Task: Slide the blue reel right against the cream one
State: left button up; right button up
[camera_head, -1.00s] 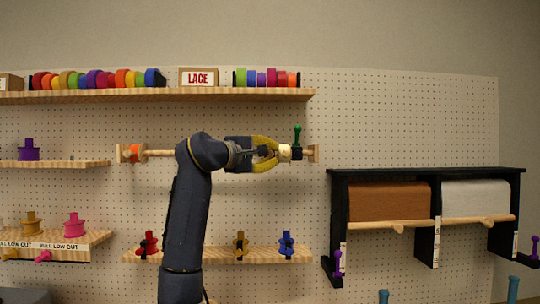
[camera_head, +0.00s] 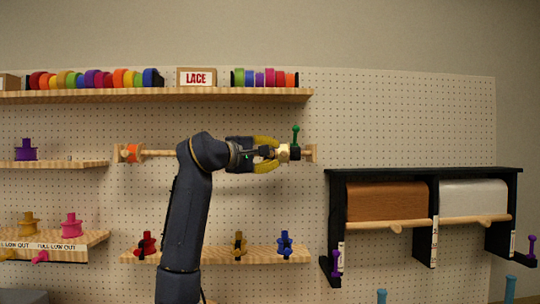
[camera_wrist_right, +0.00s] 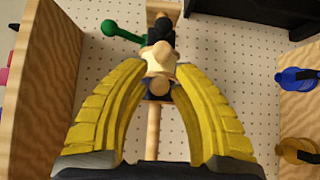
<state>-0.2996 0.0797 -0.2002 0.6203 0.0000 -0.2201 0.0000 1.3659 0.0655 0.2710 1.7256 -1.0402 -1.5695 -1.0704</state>
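The cream reel (camera_head: 283,153) sits near the right end of a wooden rod (camera_head: 160,153), beside a black stop with a green lever (camera_head: 296,136). In the head view the gripper mostly hides the blue reel. My left gripper is not visible.
An orange reel (camera_head: 133,153) is at the rod's left end. A shelf of ribbon rolls (camera_head: 230,95) runs above. A lower shelf (camera_head: 210,258) holds red, yellow and blue spools. A black paper-roll rack (camera_head: 425,172) stands at right.

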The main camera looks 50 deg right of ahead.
jog(key=o, duration=0.3)
jog(key=shift+w, duration=0.1)
jog(key=a, duration=1.2)
jog(key=shift+w, duration=0.2)
jog(key=shift+w, duration=0.1)
